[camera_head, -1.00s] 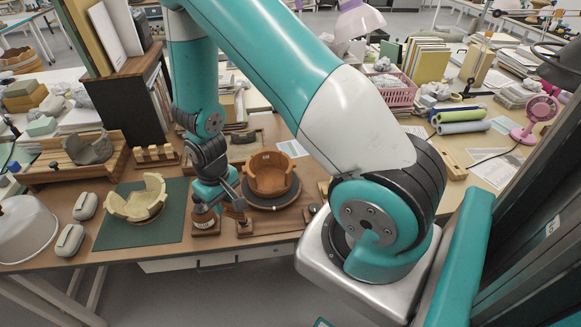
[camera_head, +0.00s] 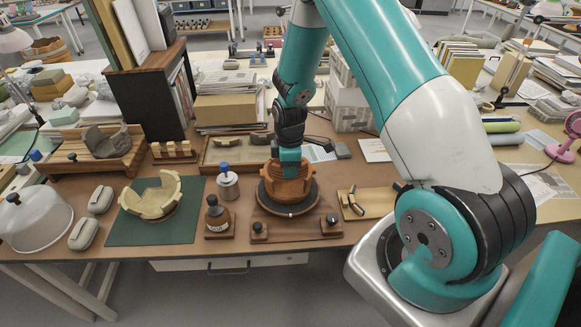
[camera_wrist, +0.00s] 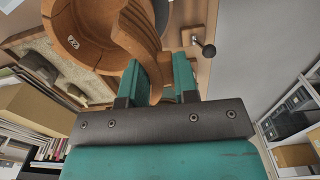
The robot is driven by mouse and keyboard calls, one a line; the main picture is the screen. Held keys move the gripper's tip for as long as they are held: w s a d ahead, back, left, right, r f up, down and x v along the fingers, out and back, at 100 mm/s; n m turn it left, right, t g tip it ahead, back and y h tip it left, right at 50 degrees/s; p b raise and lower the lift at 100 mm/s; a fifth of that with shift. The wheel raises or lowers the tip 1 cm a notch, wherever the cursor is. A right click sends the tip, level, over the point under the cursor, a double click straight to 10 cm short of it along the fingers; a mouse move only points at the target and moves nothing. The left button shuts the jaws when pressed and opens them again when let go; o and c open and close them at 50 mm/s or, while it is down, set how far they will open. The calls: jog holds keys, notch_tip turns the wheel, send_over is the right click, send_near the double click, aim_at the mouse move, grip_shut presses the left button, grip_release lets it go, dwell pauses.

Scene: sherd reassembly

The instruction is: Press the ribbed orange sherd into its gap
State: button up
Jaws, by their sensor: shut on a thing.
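The orange-brown vessel (camera_head: 286,190) stands on a dark round turntable (camera_head: 315,203) in the head view. Its inside and a small white label show in the wrist view (camera_wrist: 95,25). My gripper (camera_head: 289,160) is above the vessel's far rim in the head view. In the wrist view my gripper (camera_wrist: 160,72) is shut on the ribbed orange sherd (camera_wrist: 138,28), which curves up from between the teal fingers along the vessel wall. The sherd overlaps the wall in this view, so I cannot tell whether it is seated or just beside the gap. My arm partly hides the vessel in the head view.
A brown bottle (camera_head: 217,215) and a blue-topped jar (camera_head: 228,184) stand left of the turntable. A cream vessel (camera_head: 153,195) sits on a green mat (camera_head: 120,230). A small wooden tray (camera_head: 376,202) lies at right. A shallow tray (camera_head: 222,152) with grey pieces is behind.

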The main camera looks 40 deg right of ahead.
aim_at(290, 180)
jog(key=f+b, duration=0.4)
jog(key=f, duration=0.1)
jog(key=f+b, duration=0.2)
jog(key=f, duration=0.1)
jog(key=shift+w+d+f, duration=0.1)
jog(key=shift+w+d, duration=0.1)
jog(key=shift+w, duration=0.05)
dwell(0.6)
jog(key=shift+w+d, duration=0.2)
jog(key=shift+w, duration=0.05)
dwell(0.5)
jog(key=shift+f+b, duration=0.4)
jog(key=shift+f, duration=0.05)
dwell(1.9)
jog(key=o, duration=0.8)
jog(key=shift+o, duration=0.4)
